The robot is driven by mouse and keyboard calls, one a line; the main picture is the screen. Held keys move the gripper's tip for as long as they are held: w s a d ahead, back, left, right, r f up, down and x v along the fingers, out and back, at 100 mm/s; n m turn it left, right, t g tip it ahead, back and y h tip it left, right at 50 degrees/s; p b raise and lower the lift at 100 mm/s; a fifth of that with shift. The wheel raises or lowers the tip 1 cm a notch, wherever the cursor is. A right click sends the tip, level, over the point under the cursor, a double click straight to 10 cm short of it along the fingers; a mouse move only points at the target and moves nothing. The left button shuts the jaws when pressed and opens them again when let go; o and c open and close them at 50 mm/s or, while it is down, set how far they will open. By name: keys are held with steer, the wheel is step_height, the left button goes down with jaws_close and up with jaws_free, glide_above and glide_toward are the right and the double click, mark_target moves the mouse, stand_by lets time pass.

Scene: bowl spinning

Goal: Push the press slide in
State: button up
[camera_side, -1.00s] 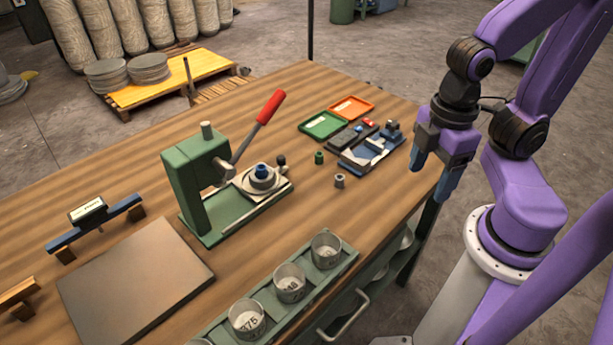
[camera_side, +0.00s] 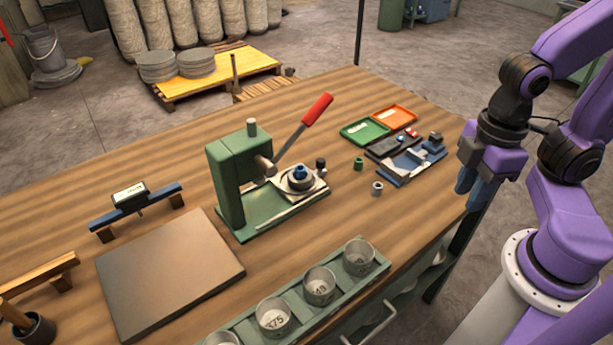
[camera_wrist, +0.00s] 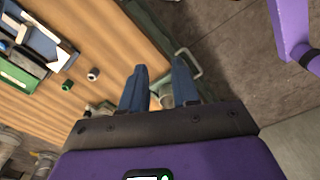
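The green press (camera_side: 228,180) stands mid-table with its red-handled lever (camera_side: 317,109) raised up to the right. Its slide plate (camera_side: 313,191) sits out on the right side of the green base, with a ringed seat and a blue piece (camera_side: 300,171) on it. A small dark knob (camera_side: 320,164) stands at the slide's far right corner. My gripper (camera_side: 472,186) hangs at the table's right edge, well right of the press and touching nothing. In the wrist view its two blue fingers (camera_wrist: 159,86) are apart with nothing between them. The press is not visible in the wrist view.
Between press and gripper lie a green nut (camera_side: 358,163), a grey nut (camera_side: 377,188), a blue fixture (camera_side: 410,163), and green (camera_side: 364,131) and orange (camera_side: 393,117) trays. A rack of cups (camera_side: 319,284) lines the front edge. A flat plate (camera_side: 168,270) lies left.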

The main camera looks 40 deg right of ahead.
steer(key=w+m, duration=0.2)
steer(key=w+a+m, duration=0.1)
steer(key=w+m, duration=0.1)
steer(key=m, duration=0.1)
steer(key=w+a+m, duration=0.1)
steer(key=w+m, duration=0.1)
steer(key=shift+w+a+f+m+g, duration=0.15)
steer(key=shift+w+a+m+g, duration=0.15)
steer(key=shift+m+g, duration=0.1)
jaws_close()
steer(key=w+d+f+m+y, duration=0.2)
steer(key=w+d+m, duration=0.1)
steer(key=w+m, duration=0.8)
steer(key=w+d+f+m+y, duration=0.2)
steer(key=w+d+f+m, duration=0.1)
steer(key=w+m, duration=0.85)
steer(key=shift+t, duration=0.4)
steer(key=x, duration=0.8)
steer(key=shift+f, duration=0.3)
steer(key=a, duration=0.3)
steer(key=shift+f, duration=0.35)
steer(key=shift+a, duration=0.65)
